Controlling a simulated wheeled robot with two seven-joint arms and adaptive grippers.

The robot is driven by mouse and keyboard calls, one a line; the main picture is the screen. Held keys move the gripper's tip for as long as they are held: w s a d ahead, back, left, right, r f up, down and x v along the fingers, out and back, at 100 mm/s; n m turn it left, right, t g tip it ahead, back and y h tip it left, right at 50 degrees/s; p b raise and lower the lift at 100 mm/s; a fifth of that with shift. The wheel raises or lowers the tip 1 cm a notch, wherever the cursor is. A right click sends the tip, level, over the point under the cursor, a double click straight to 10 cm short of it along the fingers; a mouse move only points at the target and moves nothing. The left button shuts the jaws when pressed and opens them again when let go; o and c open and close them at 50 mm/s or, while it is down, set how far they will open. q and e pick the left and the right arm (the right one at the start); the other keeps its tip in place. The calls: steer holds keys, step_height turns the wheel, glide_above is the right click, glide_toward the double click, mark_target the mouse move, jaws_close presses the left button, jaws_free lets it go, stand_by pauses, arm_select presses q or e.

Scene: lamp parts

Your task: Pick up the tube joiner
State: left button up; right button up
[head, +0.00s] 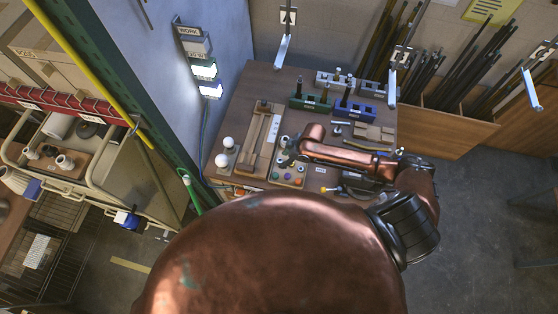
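I cannot single out the tube joiner for certain in the head view; the parts on the workbench (255,78) are very small. My copper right arm reaches over the bench from the right. My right gripper (287,156) is at the arm's left end, above the tray with coloured round pieces (288,177). Its fingers are too small and dark to show whether they are open or hold anything. My arm hides part of the bench's middle. My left gripper is not in view.
A green block (309,103), a blue block (366,114) and a grey block (322,77) hold upright parts at the back. A wooden fixture (257,135) and two white globes (228,142) are at the left. A wall and green post border the left side.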

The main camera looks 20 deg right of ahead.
mark_target(280, 162)
steer(key=shift+w+f+p, duration=0.15)
steer(key=shift+f+p, duration=0.05)
steer(key=shift+f, duration=0.4)
steer(key=shift+w+f+p, duration=0.15)
steer(key=shift+f, duration=0.4)
steer(key=shift+x, duration=1.1)
steer(key=c, duration=0.6)
steer(key=shift+c, duration=0.7)
steer(key=c, duration=0.3)
jaws_close()
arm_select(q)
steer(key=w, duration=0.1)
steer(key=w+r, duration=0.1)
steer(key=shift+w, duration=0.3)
arm_select(e)
steer(key=shift+r, duration=0.15)
